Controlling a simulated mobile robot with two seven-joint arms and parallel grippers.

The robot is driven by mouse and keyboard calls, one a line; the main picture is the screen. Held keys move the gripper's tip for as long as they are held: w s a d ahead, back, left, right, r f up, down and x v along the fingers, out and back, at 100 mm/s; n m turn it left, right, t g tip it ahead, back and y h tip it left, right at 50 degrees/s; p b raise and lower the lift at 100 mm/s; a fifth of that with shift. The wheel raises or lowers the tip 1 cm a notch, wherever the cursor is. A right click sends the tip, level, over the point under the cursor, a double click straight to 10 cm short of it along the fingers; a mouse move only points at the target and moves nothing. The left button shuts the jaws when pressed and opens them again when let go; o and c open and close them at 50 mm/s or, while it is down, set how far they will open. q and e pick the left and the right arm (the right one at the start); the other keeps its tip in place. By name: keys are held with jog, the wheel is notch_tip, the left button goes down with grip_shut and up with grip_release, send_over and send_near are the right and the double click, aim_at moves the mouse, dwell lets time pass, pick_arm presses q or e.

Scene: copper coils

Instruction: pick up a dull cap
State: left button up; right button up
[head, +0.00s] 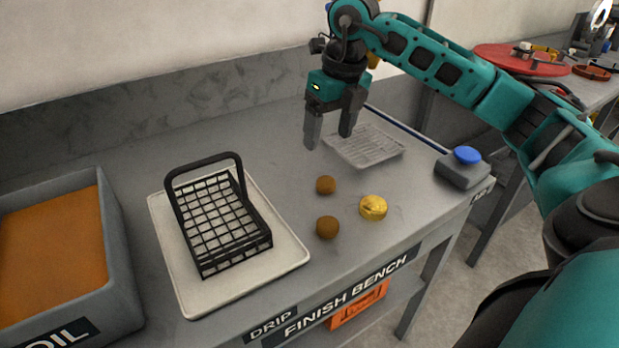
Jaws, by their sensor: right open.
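Two dull brown caps lie on the grey bench to the right of the white tray. One dull cap (325,185) is farther back and the other dull cap (327,227) is nearer the front edge. A shiny gold cap (373,207) lies to their right. My right gripper (329,142) is open and empty, pointing down above the bench, behind the farther dull cap and apart from it. My left gripper is not in view.
A black wire basket (222,225) with a tall handle stands on the white tray (180,287). An oil bin (122,250) is at the left. A flat ribbed grey tray (363,148) lies behind the caps. A grey box with a blue button (467,155) sits at the right edge.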

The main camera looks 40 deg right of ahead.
jog(key=d, duration=0.2)
jog(key=b, duration=0.1)
send_over(326, 180)
jog(key=shift+h, duration=0.4)
jog(key=f, duration=0.4)
jog(key=s+f, duration=0.1)
jog(key=f, duration=0.1)
jog(key=shift+d+f, duration=0.1)
jog(key=shift+d, duration=0.2)
jog(key=shift+w+a+f+b, duration=0.1)
jog(key=shift+f, duration=0.85)
jog(key=shift+w+a+f+b, duration=0.1)
jog(key=shift+w+f+b, duration=0.05)
jog(key=shift+f, duration=0.85)
jog(key=shift+w+a+f+b, duration=0.1)
jog(key=shift+f, duration=0.85)
jog(key=shift+c, duration=0.3)
jog(key=c, duration=1.1)
